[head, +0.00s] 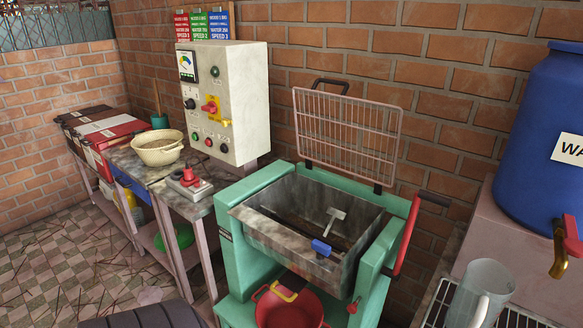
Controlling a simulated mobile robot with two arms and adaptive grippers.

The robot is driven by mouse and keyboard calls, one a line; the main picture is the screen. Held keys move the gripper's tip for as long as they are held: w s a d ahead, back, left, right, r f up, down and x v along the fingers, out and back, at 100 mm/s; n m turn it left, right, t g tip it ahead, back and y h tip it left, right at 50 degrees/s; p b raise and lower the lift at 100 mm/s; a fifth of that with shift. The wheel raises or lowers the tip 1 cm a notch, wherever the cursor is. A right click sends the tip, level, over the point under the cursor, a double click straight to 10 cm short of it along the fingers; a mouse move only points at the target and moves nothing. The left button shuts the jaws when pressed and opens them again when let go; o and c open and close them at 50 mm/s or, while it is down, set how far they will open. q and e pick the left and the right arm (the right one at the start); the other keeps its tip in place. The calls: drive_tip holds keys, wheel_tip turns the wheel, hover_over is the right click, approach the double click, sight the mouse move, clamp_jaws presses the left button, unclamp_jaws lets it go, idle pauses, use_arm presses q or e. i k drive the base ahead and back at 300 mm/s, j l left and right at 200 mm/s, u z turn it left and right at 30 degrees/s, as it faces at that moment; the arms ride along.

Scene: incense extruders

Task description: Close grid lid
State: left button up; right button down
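The grid lid (347,133) is a pale wire grid in a frame. It stands raised, nearly upright, at the back of the metal trough (267,240), with a dark handle (331,84) on its top edge. The trough sits in a green machine frame (236,252) and is open at the top. Inside it I see a dark shaft and a light T-shaped piece (335,217). Neither of my grippers shows in the head view.
A red lever (407,237) with a dark grip stands at the trough's right. A red bowl (290,311) sits below. A control box (236,100) is at the left. A blue barrel (541,135) and a clear jug (483,292) are at the right.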

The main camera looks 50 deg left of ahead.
sight(378, 189)
drive_tip(key=u, duration=1.9)
drive_tip(key=i+j+u, duration=0.1)
drive_tip(key=i+j, duration=0.15)
drive_tip(key=i+j+u, duration=0.1)
drive_tip(key=i, duration=0.4)
drive_tip(key=j, duration=0.1)
